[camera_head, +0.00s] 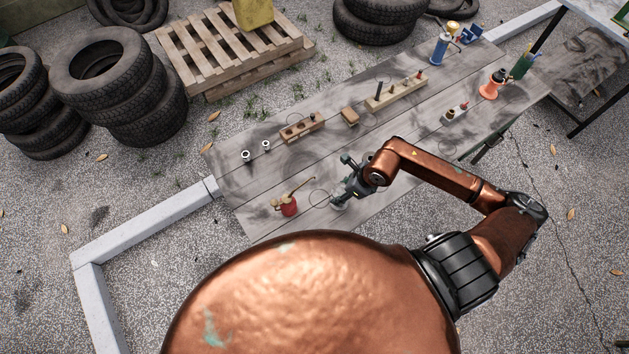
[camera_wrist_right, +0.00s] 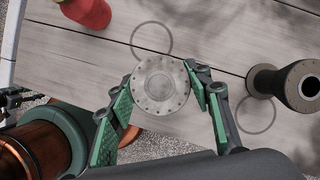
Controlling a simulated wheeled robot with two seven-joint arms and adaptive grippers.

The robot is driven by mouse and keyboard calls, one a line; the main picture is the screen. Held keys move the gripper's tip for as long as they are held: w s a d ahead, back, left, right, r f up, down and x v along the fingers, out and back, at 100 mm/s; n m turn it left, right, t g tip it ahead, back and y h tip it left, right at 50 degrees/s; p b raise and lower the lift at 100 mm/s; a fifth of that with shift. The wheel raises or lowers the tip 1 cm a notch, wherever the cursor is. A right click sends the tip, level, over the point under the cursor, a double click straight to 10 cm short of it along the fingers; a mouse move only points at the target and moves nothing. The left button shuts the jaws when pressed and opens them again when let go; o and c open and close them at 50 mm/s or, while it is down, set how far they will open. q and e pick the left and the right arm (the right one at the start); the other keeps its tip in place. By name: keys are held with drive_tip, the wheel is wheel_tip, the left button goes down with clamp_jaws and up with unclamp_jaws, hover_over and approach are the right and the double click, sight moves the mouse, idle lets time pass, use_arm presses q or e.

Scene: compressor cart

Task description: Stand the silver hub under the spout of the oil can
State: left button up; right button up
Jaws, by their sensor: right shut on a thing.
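The silver hub (camera_wrist_right: 160,84) is a round metal disc with small holes near its rim. In the wrist view it sits between the two green-padded fingers of my right gripper (camera_wrist_right: 163,92), which is shut on it. In the head view the right gripper (camera_head: 347,188) is low over the near part of the table, to the right of the red oil can (camera_head: 289,209). The can's thin spout (camera_head: 303,185) points up and right. In the wrist view only part of the red can (camera_wrist_right: 88,12) shows, at the upper left.
A drawn ring (camera_wrist_right: 151,39) lies on the table (camera_head: 250,190) between hub and can. A dark flanged spool (camera_wrist_right: 290,84) stands right of the gripper, near another ring (camera_wrist_right: 257,114).

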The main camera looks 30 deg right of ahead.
use_arm(q)
drive_tip(key=shift+w+a+r+p, duration=0.1)
drive_tip(key=shift+w+r+p, duration=0.6)
drive_tip(key=shift+w+r, duration=0.15)
use_arm(e)
drive_tip(key=w+a+f, duration=0.1)
drive_tip(key=w+a, duration=0.5)
drive_tip(key=w, duration=0.1)
drive_tip(key=shift+w+f, duration=0.2)
drive_tip(key=shift+w, duration=0.1)
drive_tip(key=shift+a+f, duration=0.1)
drive_tip(key=shift+f, duration=0.05)
drive_tip(key=o, duration=1.4)
use_arm(q)
drive_tip(key=shift+f, duration=0.1)
use_arm(e)
drive_tip(key=shift+o, duration=0.7)
